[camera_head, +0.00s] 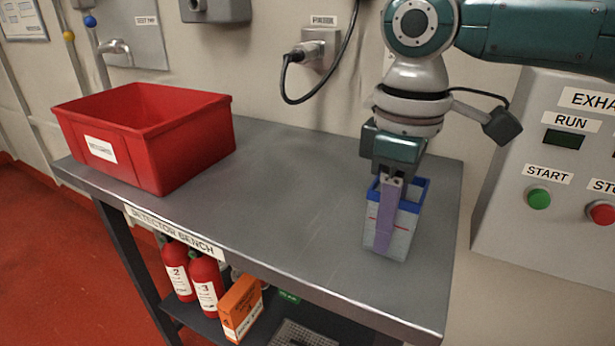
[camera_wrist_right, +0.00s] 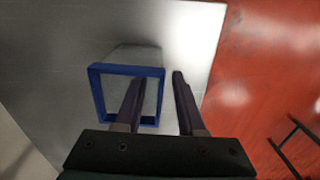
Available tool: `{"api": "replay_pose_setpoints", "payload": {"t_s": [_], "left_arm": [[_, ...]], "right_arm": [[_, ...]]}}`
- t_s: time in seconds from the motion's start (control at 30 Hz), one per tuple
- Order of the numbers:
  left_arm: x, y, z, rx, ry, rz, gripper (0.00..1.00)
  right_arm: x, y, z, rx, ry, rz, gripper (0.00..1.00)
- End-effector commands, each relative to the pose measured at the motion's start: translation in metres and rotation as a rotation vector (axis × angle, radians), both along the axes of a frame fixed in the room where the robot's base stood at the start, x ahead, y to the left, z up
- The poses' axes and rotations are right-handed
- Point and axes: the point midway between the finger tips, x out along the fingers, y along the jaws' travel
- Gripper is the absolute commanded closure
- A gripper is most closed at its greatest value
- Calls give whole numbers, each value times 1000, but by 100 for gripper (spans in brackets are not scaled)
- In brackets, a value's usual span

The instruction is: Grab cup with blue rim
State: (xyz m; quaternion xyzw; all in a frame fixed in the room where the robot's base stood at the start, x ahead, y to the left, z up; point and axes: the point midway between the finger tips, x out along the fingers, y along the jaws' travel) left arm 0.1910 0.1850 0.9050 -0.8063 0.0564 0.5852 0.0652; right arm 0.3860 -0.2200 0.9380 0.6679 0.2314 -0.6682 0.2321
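The cup with the blue rim (camera_head: 403,238) stands upright on the grey bench near its right front corner. It is square and pale, with a red line on its side. My right gripper (camera_head: 386,228) points down at it, with one purple finger in front of the cup's near wall; the other finger is hidden there. In the right wrist view the blue rim (camera_wrist_right: 94,92) shows from above. The right gripper (camera_wrist_right: 157,78) is open there, one finger over the rim's opening and the other outside, with a wall between them. My left gripper is not in view.
A red bin (camera_head: 190,153) stands on the left of the grey bench (camera_head: 290,205). Mid-bench is clear. A control panel (camera_head: 520,225) with buttons is at the right. Red cylinders (camera_head: 207,280) and an orange box (camera_head: 241,305) are below the bench top.

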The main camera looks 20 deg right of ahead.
Motion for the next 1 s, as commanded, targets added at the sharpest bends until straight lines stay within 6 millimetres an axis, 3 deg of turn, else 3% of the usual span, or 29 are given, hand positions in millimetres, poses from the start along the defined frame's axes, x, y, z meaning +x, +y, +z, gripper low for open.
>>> {"api": "replay_pose_setpoints", "payload": {"t_s": [0.13,0.47,1.0], "left_arm": [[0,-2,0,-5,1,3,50],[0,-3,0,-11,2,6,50],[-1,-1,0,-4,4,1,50]], "right_arm": [[0,0,0,0,0,0,62],[0,0,1,0,0,0,100],[0,0,1,1,-1,0,100]]}}
